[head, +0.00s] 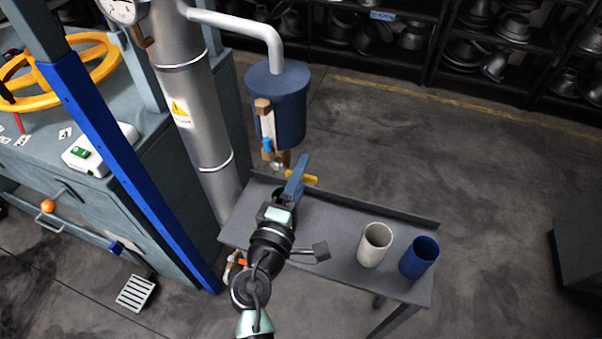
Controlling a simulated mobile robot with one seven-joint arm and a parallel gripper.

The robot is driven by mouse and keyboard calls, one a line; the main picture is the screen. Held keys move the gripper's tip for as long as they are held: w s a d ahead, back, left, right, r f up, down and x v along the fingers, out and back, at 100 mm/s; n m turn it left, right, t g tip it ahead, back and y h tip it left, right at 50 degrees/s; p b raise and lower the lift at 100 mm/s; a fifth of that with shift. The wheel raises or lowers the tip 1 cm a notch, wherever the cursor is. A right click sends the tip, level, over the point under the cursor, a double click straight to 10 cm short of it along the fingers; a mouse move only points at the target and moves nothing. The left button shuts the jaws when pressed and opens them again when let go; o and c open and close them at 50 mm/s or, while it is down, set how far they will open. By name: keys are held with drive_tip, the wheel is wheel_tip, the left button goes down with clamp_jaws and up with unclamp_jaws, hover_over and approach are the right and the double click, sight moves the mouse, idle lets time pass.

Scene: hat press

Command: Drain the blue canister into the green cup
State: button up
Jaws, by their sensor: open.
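The blue canister (278,108) hangs from a grey pipe above the left end of a grey bench. It has a sight gauge on its front and a brass outlet (280,160) with a yellow lever (303,178) beneath. My gripper (298,174) is open and reaches up to the yellow lever, overlapping it in the picture; I cannot tell if they touch. A dark, possibly green cup rim (277,193) shows below the outlet, mostly hidden behind my gripper, so its contents cannot be seen.
A white cup (374,246) and a blue cup (419,258) stand on the right part of the bench (335,215). A thick silver column (195,110) and a blue post (120,160) stand left. Bare bench lies between my gripper and the white cup.

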clamp_jaws()
idle(1.4)
